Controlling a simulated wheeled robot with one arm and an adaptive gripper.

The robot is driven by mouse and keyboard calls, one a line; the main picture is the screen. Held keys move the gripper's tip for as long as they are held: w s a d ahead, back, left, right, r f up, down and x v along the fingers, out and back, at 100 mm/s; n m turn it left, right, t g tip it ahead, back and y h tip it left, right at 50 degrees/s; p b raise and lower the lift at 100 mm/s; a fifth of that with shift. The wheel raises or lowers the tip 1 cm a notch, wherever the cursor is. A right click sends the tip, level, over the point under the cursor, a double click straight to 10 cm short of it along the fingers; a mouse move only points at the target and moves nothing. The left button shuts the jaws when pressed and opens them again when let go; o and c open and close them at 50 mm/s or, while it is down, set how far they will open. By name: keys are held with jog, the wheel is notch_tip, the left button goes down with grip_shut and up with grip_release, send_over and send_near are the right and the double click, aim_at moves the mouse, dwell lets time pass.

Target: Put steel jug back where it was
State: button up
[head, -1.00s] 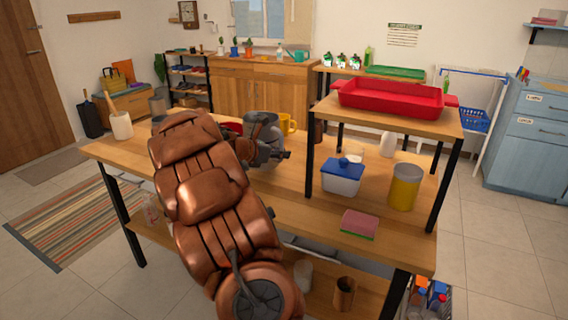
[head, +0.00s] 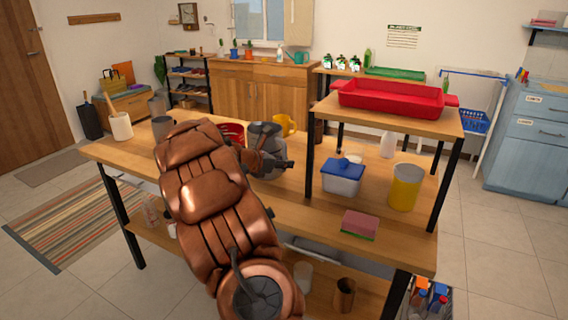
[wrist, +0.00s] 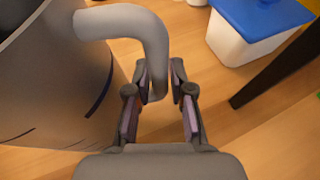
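The steel jug (head: 266,132) is a grey metal vessel standing upright on the wooden table, partly hidden behind my arm. In the wrist view its body (wrist: 40,85) fills the left side, and its curved handle (wrist: 150,35) comes down between my fingers. My gripper (wrist: 159,72) is open around the lower end of the handle, with a small gap showing on both sides. In the head view my gripper (head: 280,163) is at the jug's right side.
Bare tabletop lies in front.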

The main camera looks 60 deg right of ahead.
jog(key=shift+o, duration=1.4)
jog(key=p+v, duration=0.1)
jog(key=v, duration=1.1)
jog(key=shift+r, duration=0.1)
jog(key=s+a+f+m+y, duration=0.3)
jog(key=s+a, duration=0.4)
jog(key=a, duration=0.8)
jog(key=s+a+f+m+t+y, duration=0.1)
jog(key=s+a+f+m+y, duration=0.2)
jog(key=a, duration=1.3)
jog(key=s+a+f+m+y, duration=0.3)
jog(key=s+a+m+y, duration=0.3)
jog(key=s+a, duration=0.6)
jog(key=a+m, duration=0.2)
jog(key=a, duration=0.2)
jog(key=shift+f+t+y, duration=0.25)
jog(key=shift+t+y, duration=0.05)
jog(key=shift+y, duration=0.1)
jog(key=shift+s+a, duration=0.1)
